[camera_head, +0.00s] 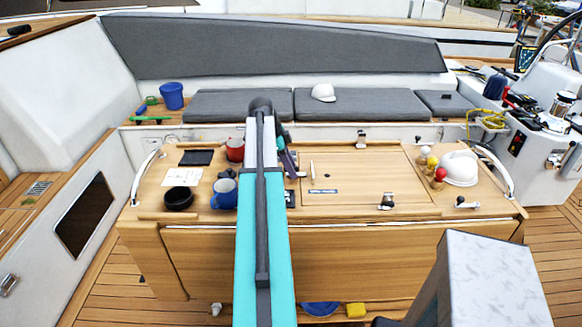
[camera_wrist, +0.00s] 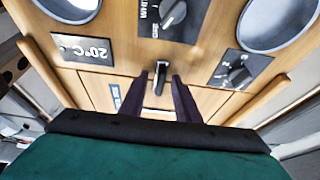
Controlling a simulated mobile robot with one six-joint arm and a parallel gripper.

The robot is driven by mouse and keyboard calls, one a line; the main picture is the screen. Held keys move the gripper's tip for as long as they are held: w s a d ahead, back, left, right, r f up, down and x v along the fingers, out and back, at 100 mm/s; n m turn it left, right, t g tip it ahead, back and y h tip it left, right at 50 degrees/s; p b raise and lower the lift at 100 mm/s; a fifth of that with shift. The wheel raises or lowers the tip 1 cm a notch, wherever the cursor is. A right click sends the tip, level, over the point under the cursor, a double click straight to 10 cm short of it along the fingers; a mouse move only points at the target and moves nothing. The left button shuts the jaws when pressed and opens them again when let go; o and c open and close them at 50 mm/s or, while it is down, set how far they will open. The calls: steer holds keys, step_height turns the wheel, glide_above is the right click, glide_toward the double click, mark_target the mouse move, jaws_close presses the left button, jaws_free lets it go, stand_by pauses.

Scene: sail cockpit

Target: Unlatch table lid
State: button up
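The table lid (camera_head: 365,180) is a flat wooden panel, closed, in the right-middle of the table top in the head view. One metal and black latch (camera_head: 386,201) sits at its front edge and another latch (camera_head: 361,138) at its back edge. My gripper (camera_head: 289,162) shows dark purple fingers just left of the lid, partly hidden by my arm. In the wrist view my gripper (camera_wrist: 160,93) has its fingers apart, with a dark latch-like handle (camera_wrist: 160,77) showing between their tips. I cannot tell whether the fingers touch it.

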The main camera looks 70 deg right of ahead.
jaws_close()
steer(key=shift+n, duration=0.4)
steer(key=shift+a+f+n+t+h+b, duration=0.1)
steer(key=shift+n+t+h+b, duration=0.2)
steer(key=shift+n+h+b, duration=0.65)
steer(key=n, duration=0.4)
steer(key=shift+t, duration=0.4)
steer(key=n+t, duration=0.1)
steer(key=n, duration=0.1)
steer(key=n+t+h+b, duration=0.1)
steer(key=n, duration=0.2)
steer(key=shift+n, duration=0.25)
steer(key=shift+n+t, duration=0.6)
steer(key=shift+n, duration=0.85)
steer(key=shift+n+t, duration=0.6)
steer(key=shift+n, duration=0.85)
steer(key=shift+y, duration=0.25)
